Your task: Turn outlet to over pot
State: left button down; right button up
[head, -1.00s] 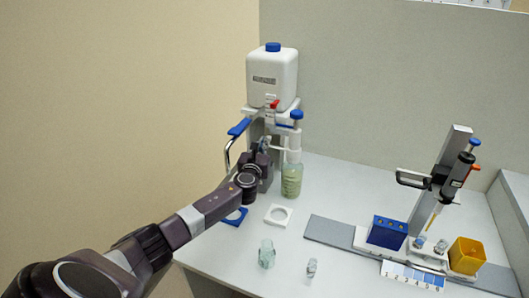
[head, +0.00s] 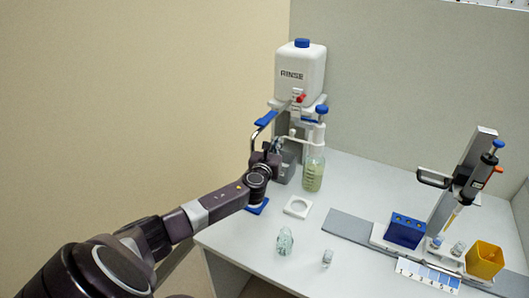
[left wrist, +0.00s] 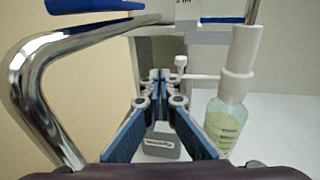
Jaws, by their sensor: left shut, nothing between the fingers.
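A chrome curved tube with a blue lever (head: 266,119) stands at the left of the rinse station; it fills the upper left of the left wrist view (left wrist: 30,85). A bottle with pale green liquid (head: 313,174) has a white dispenser top, a blue cap and a thin side spout pointing left; the spout also shows in the left wrist view (left wrist: 198,77). My left gripper (head: 268,150) is shut and empty, between the chrome tube and the bottle; its blue-padded fingers meet near the spout (left wrist: 160,80). A glass pot (head: 285,241) stands on the bench. Contact with the spout is unclear.
A white RINSE tank (head: 301,75) with a red tap stands above. A white square ring (head: 297,207) and a blue square piece (head: 258,207) lie in front. A small glass vial (head: 327,258), a blue rack (head: 405,231) and a yellow box (head: 485,259) are to the right.

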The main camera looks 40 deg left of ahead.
pick_arm(q)
jog(key=s, duration=0.7)
jog(key=shift+s+d+r, duration=0.2)
jog(key=shift+d+r, duration=0.05)
jog(key=shift+r, duration=0.15)
pick_arm(e)
jog(key=shift+w+a+f, duration=0.1)
jog(key=shift+w+a, duration=0.15)
jog(key=shift+a, duration=0.2)
jog(key=shift+w+a+f, duration=0.1)
jog(key=shift+w+a, duration=0.1)
jog(key=shift+a, duration=0.2)
jog(key=shift+d, duration=0.1)
pick_arm(q)
jog(key=shift+d+f, duration=0.1)
pick_arm(e)
jog(key=shift+w+d, duration=0.1)
jog(key=shift+w, duration=0.05)
